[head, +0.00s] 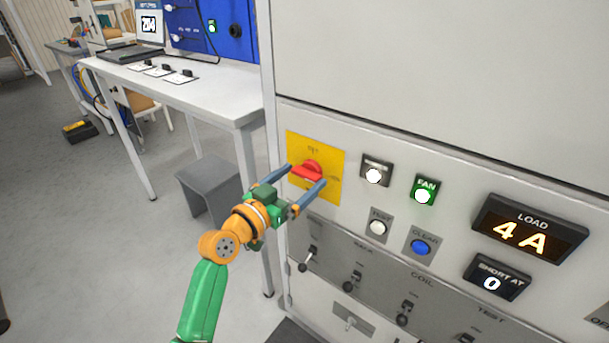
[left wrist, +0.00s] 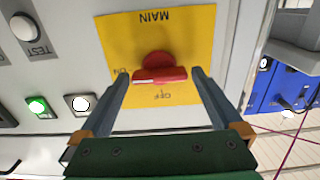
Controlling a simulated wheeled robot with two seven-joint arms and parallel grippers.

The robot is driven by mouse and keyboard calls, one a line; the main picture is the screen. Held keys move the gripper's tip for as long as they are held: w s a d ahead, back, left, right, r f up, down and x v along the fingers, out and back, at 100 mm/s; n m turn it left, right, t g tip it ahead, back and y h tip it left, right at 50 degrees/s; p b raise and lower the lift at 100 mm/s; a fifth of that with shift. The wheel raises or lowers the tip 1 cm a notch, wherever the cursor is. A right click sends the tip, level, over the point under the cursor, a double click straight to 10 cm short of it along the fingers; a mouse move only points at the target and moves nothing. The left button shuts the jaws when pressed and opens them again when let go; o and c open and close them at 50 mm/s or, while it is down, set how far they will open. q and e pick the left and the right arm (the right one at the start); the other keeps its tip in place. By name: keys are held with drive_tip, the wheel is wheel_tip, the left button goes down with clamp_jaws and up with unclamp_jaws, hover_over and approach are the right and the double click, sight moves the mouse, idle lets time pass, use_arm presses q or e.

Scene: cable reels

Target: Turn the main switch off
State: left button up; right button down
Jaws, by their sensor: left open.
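The main switch (head: 309,169) is a red knob with a bar grip on a yellow plate (head: 331,159) at the left of the grey panel. In the left wrist view the knob (left wrist: 160,70) appears upside down, its bar lying level, in line with the ON mark; the OFF mark is at a right angle to it. My left gripper (head: 307,176) is open, with one finger beyond each end of the bar. In the left wrist view its fingers (left wrist: 160,76) show small gaps to the bar; I cannot tell whether they touch the plate. My right gripper is not in view.
Right of the plate are a lit white button (head: 374,175), a green FAN button (head: 423,195), a white TEST button (head: 378,228) and a blue CLEAR button (head: 421,247). The LOAD display (head: 528,232) reads 4 A. Toggle switches line the lower panel. A white table (head: 215,90) stands left.

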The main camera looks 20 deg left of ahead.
use_arm(q)
drive_tip(key=shift+w+d, duration=0.2)
drive_tip(key=shift+w, duration=0.25)
drive_tip(key=shift+s, duration=0.1)
drive_tip(key=shift+c, duration=0.2)
drive_tip(key=c, duration=1.1)
drive_tip(key=shift+o, duration=0.2)
